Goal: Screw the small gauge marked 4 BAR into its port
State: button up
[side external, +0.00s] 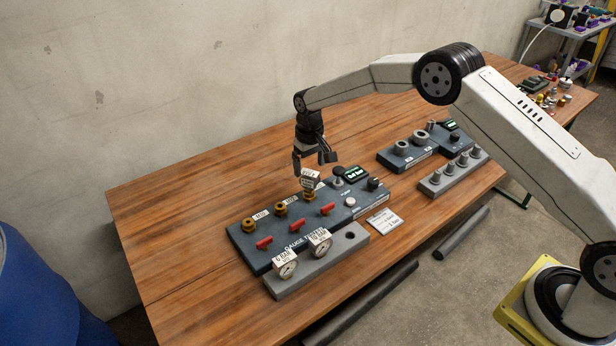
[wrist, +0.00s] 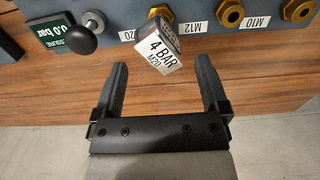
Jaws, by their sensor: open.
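The small gauge with a white tag reading 4 BAR M20 (side external: 310,181) stands at the rear-row port nearest the pump end of the blue-grey gauge tester (side external: 340,207). In the wrist view the gauge (wrist: 163,47) covers part of that port's label; how deep it sits in the port is hidden. My gripper (side external: 313,165) is open just above the gauge. In the wrist view its two fingers (wrist: 161,64) are spread to either side of the tag, with clear gaps, and nothing is held.
Brass ports M12 (wrist: 230,13) and M10 (wrist: 298,10) are empty. A grey rack (side external: 340,253) holds two other gauges and has one empty hole. Red levers stand before the ports. A black knob (wrist: 81,40) and a display (wrist: 55,30) are close by.

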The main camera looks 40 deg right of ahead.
aim_at(309, 173)
dwell(0.4)
jog(key=shift+n, duration=3)
jog(key=shift+f, duration=0.25)
jog(key=shift+f, duration=1.7)
jog(key=shift+f, duration=0.1)
grip_shut()
jog(key=shift+m, duration=0.3)
